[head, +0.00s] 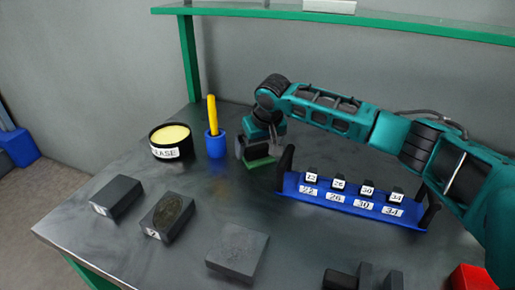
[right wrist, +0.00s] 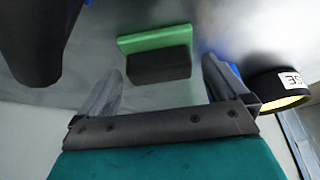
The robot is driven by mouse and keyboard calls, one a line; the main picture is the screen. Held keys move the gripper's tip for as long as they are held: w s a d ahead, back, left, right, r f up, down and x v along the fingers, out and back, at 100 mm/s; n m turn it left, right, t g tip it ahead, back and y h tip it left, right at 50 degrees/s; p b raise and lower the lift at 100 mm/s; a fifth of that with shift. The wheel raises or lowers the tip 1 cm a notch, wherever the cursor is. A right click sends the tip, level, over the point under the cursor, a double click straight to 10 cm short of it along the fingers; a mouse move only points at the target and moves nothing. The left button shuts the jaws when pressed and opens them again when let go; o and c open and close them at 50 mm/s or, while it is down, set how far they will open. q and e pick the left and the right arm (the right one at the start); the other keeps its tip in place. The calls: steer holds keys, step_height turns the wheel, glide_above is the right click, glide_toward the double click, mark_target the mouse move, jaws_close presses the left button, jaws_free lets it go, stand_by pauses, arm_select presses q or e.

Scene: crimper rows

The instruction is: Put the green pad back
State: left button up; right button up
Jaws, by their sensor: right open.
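The green pad (head: 262,163) sits on the grey table just left of the blue rack, under my right gripper (head: 256,148). In the right wrist view it is a bright green strip (right wrist: 150,39) along a dark block (right wrist: 160,65) that seems to be its back or handle. My right gripper (right wrist: 161,75) is open, with one finger to each side of the dark block and visible gaps between. I cannot tell whether the pad is touched. My left gripper is not in view.
The blue rack (head: 350,205) holds several small numbered dies. A blue cup (head: 216,144) with a yellow stick and a round black tin (head: 170,141) stand to the left. Dark blocks (head: 116,196) lie in front. A green shelf (head: 330,20) hangs above.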

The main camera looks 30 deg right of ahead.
steer(key=p+v, duration=0.1)
steer(key=v, duration=0.9)
steer(key=shift+r, duration=0.25)
steer(key=shift+s, duration=0.15)
